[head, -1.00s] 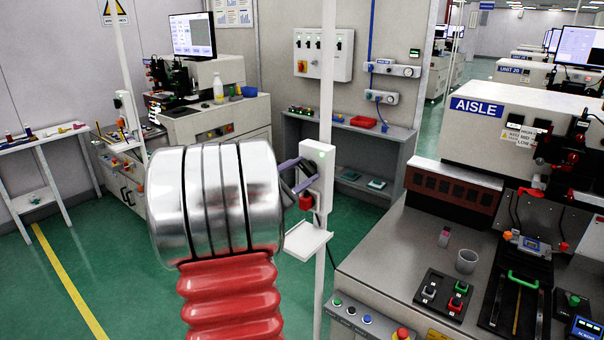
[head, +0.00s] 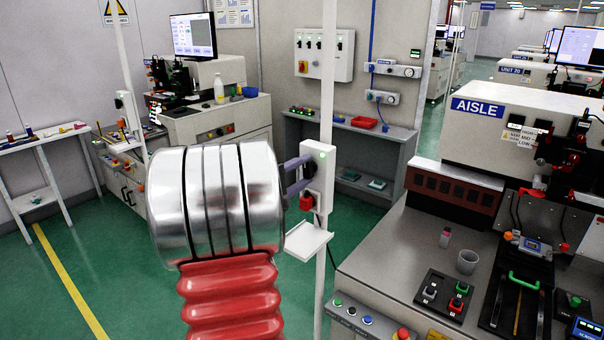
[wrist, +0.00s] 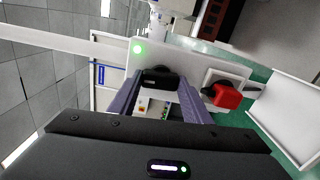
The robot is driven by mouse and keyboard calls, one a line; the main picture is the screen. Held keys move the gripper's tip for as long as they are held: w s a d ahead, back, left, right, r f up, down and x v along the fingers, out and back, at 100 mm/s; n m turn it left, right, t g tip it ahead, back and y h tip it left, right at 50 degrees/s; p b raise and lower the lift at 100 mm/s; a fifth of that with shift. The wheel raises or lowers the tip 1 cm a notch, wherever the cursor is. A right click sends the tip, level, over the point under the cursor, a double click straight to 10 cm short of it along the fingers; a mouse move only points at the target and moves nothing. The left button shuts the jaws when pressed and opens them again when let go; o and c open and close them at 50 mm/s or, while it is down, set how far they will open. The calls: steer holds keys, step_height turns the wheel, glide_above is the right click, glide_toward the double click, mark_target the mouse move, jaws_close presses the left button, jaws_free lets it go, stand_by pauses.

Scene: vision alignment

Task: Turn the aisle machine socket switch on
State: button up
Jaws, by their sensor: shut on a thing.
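The aisle machine's socket box (head: 320,180) is a white box on a white post, with a lit green lamp near its top. My gripper (head: 303,174) reaches it from the left, partly hidden behind my own arm. In the wrist view my gripper's two purple fingers (wrist: 160,88) are shut on the black switch knob (wrist: 160,76) on the face of the socket box (wrist: 190,62). The green lamp (wrist: 137,48) is lit beside the knob. A red plug (wrist: 227,95) sits in the socket next to the switch.
A small white shelf (head: 308,241) juts from the post below the socket box. The AISLE machine (head: 490,125) and its grey bench (head: 400,250) stand to the right. Green floor is open at the left. Another machine bench (head: 215,117) stands behind.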

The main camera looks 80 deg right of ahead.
steer(key=shift+m, duration=0.5)
steer(key=o, duration=1)
steer(key=shift+o, duration=0.2)
steer(key=v, duration=1.3)
steer(key=shift+w+a, duration=0.2)
steer(key=shift+a, duration=0.1)
steer(key=shift+f, duration=0.1)
